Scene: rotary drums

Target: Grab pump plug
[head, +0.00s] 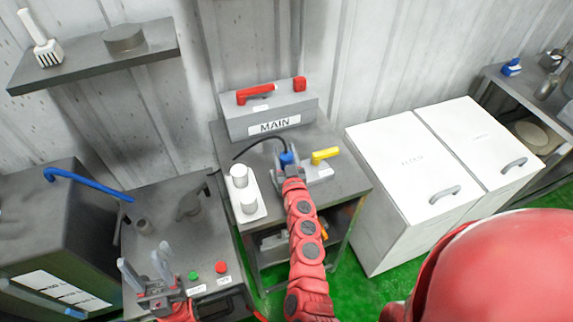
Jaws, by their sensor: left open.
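A blue plug (287,158) with a black cable (258,141) sits at a grey socket plate on the middle bench. The cable curves away to the left. My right gripper (291,172) is at the plug, at the end of the red arm that reaches up the middle. The wrist hides its fingers, so I cannot tell whether they hold the plug. My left gripper (146,268) is open and empty at the lower left, over the front of the left bench.
A yellow handle (325,155) is close right of the plug. White cylinders (240,175) stand to the left. Behind is a grey MAIN box (268,116) with a red handle. The left bench (185,240) carries green and red buttons. White cabinets (410,165) stand at right.

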